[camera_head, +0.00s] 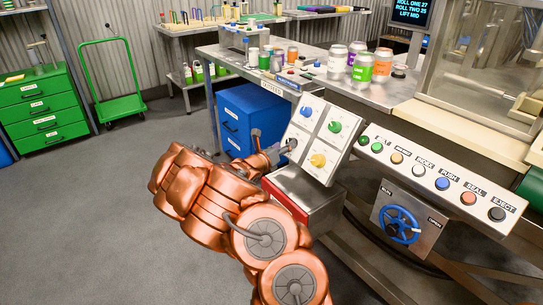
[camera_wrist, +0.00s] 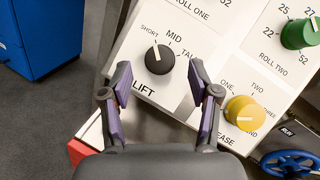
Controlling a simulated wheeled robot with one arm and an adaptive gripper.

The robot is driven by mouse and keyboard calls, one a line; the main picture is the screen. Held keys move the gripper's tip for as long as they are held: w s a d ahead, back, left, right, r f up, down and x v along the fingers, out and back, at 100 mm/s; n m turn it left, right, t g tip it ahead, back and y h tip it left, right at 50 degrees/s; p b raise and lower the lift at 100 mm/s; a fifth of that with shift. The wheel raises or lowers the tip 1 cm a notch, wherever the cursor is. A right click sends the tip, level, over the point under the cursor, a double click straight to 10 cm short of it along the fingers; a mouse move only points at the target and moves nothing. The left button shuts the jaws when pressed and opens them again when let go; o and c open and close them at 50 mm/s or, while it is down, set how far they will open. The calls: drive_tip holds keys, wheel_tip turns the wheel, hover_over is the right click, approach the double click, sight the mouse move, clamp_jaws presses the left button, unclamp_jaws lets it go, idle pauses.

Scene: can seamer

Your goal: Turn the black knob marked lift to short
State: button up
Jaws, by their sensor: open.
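In the wrist view the black knob (camera_wrist: 160,59) sits on a white panel (camera_wrist: 132,62) above the word LIFT, with SHORT, MID and TALL around its upper side. Its white pointer line points up and slightly left in the picture, towards the SHORT label. My gripper (camera_wrist: 162,88) is open, one finger on each side just below the knob, with nothing between them. Contact with the knob cannot be told. In the head view my gripper (camera_head: 278,151) is at the left edge of the tilted panel and largely covers the knob. The screen (camera_head: 409,14) reads LIFT MID.
Blue (camera_head: 306,111), green (camera_head: 335,127) and yellow (camera_head: 318,160) knobs share the panel. A row of push buttons (camera_head: 442,183) and a blue handwheel (camera_head: 399,225) are to the right. A blue drawer cabinet (camera_head: 232,112) stands behind. Open floor lies to the left.

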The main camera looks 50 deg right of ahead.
drive_tip(key=a, duration=0.8)
drive_tip(key=shift+s+a+r, duration=0.2)
drive_tip(key=shift+a+r, duration=0.05)
drive_tip(key=shift+a, duration=0.15)
drive_tip(key=shift+r, duration=0.1)
drive_tip(key=s+a+r+m+g+y, duration=0.2)
drive_tip(key=s+a+r+m+g, duration=0.15)
drive_tip(key=s+m, duration=0.4)
drive_tip(key=s+a+r+m+g+y, duration=0.2)
drive_tip(key=s+a+r+m, duration=0.35)
drive_tip(key=m, duration=0.25)
drive_tip(key=s+a+f+m+t+y, duration=0.1)
drive_tip(key=s+a+f+m+y, duration=0.2)
drive_tip(key=a, duration=0.9)
drive_tip(key=s+a+f+m+y, duration=0.1)
drive_tip(key=s+a+m+y, duration=0.35)
drive_tip(key=a, duration=0.75)
drive_tip(key=s+a+f+m+t+y, duration=0.15)
drive_tip(key=s+a+y, duration=0.4)
drive_tip(key=a, duration=0.65)
drive_tip(key=s+p+v, duration=0.2)
drive_tip(key=p+v, duration=0.7)
drive_tip(key=s+p+v, duration=0.2)
drive_tip(key=p+v, duration=0.7)
drive_tip(key=v, duration=0.1)
drive_tip(key=shift+w+d+r+n+t+p, duration=0.3)
drive_tip(key=shift+d+r+n+p, duration=0.05)
drive_tip(key=shift+r, duration=0.05)
